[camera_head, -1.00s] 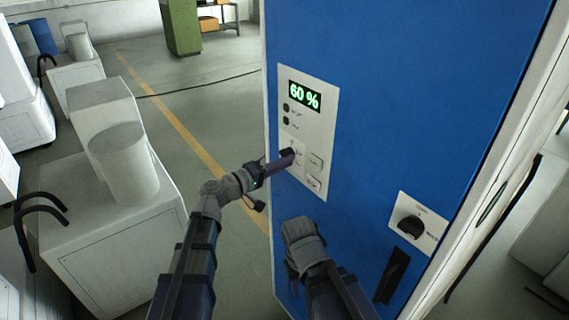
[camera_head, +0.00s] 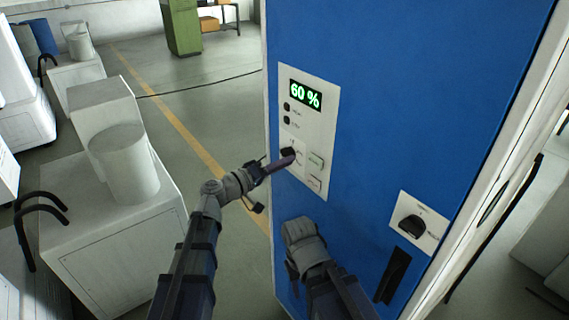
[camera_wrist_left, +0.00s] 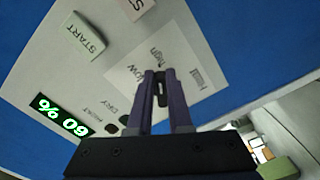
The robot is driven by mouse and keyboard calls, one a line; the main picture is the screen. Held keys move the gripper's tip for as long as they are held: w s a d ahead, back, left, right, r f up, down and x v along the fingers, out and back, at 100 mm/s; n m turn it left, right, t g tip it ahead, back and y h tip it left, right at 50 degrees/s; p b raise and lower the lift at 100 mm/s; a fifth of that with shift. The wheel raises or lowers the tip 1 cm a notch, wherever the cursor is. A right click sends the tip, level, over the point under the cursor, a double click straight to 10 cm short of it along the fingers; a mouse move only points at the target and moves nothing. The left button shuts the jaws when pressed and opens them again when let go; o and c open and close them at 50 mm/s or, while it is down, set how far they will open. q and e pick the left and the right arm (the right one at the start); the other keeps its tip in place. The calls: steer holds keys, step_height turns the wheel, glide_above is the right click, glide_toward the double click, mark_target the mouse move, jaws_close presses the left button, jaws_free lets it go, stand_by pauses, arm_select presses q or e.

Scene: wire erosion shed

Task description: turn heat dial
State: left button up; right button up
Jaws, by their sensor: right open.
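The heat dial (camera_head: 288,152) is a small black knob on the white control panel (camera_head: 326,110) of the blue cabinet. My left gripper (camera_head: 285,162) is at this dial. In the left wrist view its two fingers (camera_wrist_left: 160,84) lie on either side of the dark dial (camera_wrist_left: 160,92), close against it, with "Low" and "High" printed around. The green display (camera_head: 305,95) reads 60 %. My right gripper (camera_head: 293,270) is open and low in front of the cabinet, apart from the panel; its fingertips are mostly hidden behind its wrist.
A second black knob (camera_head: 412,227) sits on a white plate at the lower right, above a black handle (camera_head: 392,276). A START button (camera_wrist_left: 84,36) is near the dial. White machine housings (camera_head: 115,230) stand left. Open floor lies between them and the cabinet.

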arm_select(q)
steer(key=o, duration=0.5)
steer(key=shift+w, duration=0.1)
steer(key=shift+c, duration=0.2)
steer(key=v, duration=0.7)
steer(key=shift+s+a, duration=0.25)
steer(key=s+d+f+m+g+y, duration=0.45)
steer(key=s+d+f+g, duration=0.35)
steer(key=s+f, duration=0.45)
steer(key=s+a+f+g+y, duration=0.3)
steer(key=s+a+f+y, duration=0.5)
steer(key=y, duration=0.3)
steer(key=shift+s+a+f, duration=0.3)
steer(key=shift+a+f, duration=0.1)
steer(key=shift+f, duration=0.3)
